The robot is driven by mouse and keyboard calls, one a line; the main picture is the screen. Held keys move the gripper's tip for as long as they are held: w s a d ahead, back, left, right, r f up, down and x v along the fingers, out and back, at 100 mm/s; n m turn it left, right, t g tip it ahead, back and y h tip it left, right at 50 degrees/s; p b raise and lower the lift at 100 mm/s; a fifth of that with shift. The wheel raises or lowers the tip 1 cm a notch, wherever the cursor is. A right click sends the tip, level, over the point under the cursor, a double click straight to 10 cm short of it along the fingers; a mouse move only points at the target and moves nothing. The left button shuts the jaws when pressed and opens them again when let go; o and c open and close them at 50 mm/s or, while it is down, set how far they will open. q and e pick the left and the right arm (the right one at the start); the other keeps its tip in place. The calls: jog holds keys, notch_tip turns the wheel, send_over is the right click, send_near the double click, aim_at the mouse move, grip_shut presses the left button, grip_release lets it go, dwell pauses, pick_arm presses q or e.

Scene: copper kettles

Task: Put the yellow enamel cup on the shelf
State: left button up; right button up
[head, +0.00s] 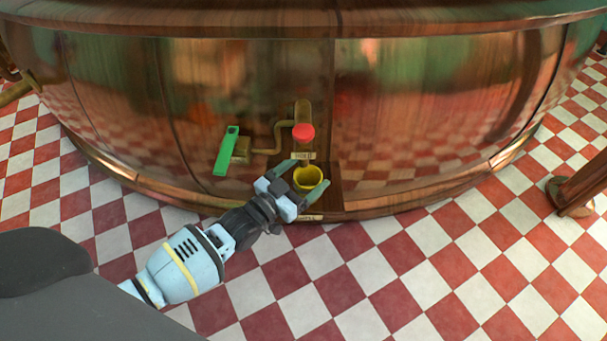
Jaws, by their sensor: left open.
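The yellow enamel cup (308,179) is upright at the middle of the copper kettle's base, below a pipe with a red knob. My left gripper (312,171) is open, with one finger on each side of the cup. Whether the fingers touch the cup cannot be told. A small wooden ledge (333,205) shows under and beside the cup, with a small label at its front edge; whether this is the shelf I cannot tell. My right gripper is not in view.
The large copper kettle (430,120) fills the back. A brass pipe with a red knob (303,132) and a green lever (226,152) stick out near the cup. A wooden leg (584,185) stands at the right. The checkered floor (400,280) in front is clear.

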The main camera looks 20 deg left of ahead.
pick_arm(q)
jog(key=shift+r, duration=0.15)
jog(key=shift+s+a, duration=0.1)
jog(key=shift+s, duration=0.2)
jog(key=p+v, duration=0.3)
jog(key=v, duration=0.8)
jog(key=shift+s+p, duration=0.2)
jog(key=shift+p, duration=0.1)
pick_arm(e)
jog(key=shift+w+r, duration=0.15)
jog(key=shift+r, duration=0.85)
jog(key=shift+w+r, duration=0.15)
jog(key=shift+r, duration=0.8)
